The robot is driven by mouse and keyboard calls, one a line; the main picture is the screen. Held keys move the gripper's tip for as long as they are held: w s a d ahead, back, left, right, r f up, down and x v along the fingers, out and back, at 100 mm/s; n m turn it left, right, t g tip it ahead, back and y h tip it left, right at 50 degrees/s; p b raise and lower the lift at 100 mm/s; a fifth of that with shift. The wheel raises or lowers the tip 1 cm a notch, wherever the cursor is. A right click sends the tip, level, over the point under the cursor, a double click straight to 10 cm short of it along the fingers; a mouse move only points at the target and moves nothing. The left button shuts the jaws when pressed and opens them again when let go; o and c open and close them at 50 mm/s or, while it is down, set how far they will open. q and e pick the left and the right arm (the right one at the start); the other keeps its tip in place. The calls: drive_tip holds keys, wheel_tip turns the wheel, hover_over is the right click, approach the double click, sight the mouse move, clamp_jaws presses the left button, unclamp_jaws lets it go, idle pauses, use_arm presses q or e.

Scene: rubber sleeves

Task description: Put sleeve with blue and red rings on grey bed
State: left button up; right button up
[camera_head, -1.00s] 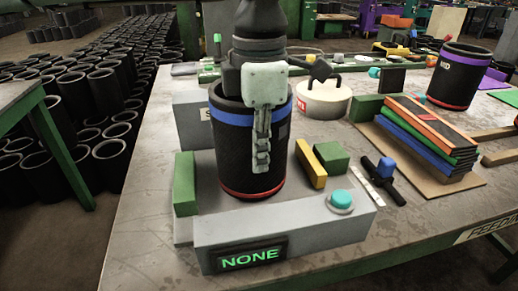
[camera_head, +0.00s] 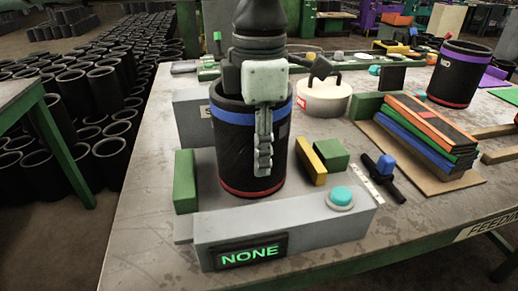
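The black sleeve with a blue ring near its top and a red ring at its base (camera_head: 235,160) stands upright at the grey bed (camera_head: 207,215), between a green block on its left and a yellow block on its right. It appears to rest on the bed; its contact is partly hidden by the front box. My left gripper (camera_head: 263,165) is over the sleeve from above. One finger hangs in front of the sleeve's near wall; the other finger is hidden, so its grip is unclear. My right gripper is not in view.
A grey front box (camera_head: 310,225) carries a teal button and a display reading "NONE". A white lidded pot (camera_head: 322,98), stacked coloured slabs (camera_head: 425,133) and a purple-ringed sleeve (camera_head: 458,75) stand to the right. The table's front right is clear.

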use_arm(q)
wheel_tip(320, 180, up, 11)
drive_tip(key=shift+s+d+f, duration=0.1)
drive_tip(key=shift+r, duration=0.7)
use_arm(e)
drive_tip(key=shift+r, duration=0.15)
